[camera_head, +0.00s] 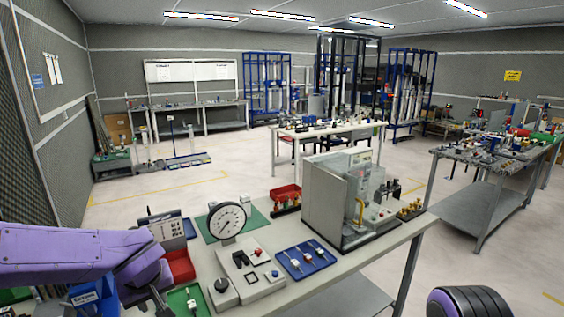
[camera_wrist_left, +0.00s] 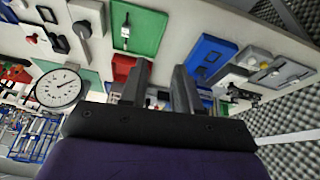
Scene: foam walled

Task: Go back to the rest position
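My left arm reaches in from the left in the head view, over the near end of the workbench (camera_head: 345,262). My left gripper (camera_wrist_left: 163,80) shows in the left wrist view with its two dark fingers apart and nothing visible between them. It is above the bench, near a green tray (camera_wrist_left: 140,32) and a blue item (camera_wrist_left: 212,58). The gripper's fingers are hard to make out in the head view. A dark purple ribbed part of my own body shows at the bottom right; my right gripper is out of view.
The bench carries a round dial gauge (camera_head: 227,221), a blue tray (camera_head: 305,257), a red bin (camera_head: 285,198) and a grey machine (camera_head: 340,197). A second table (camera_head: 325,130) stands behind, another (camera_head: 490,160) to the right. Pale floor between them is clear.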

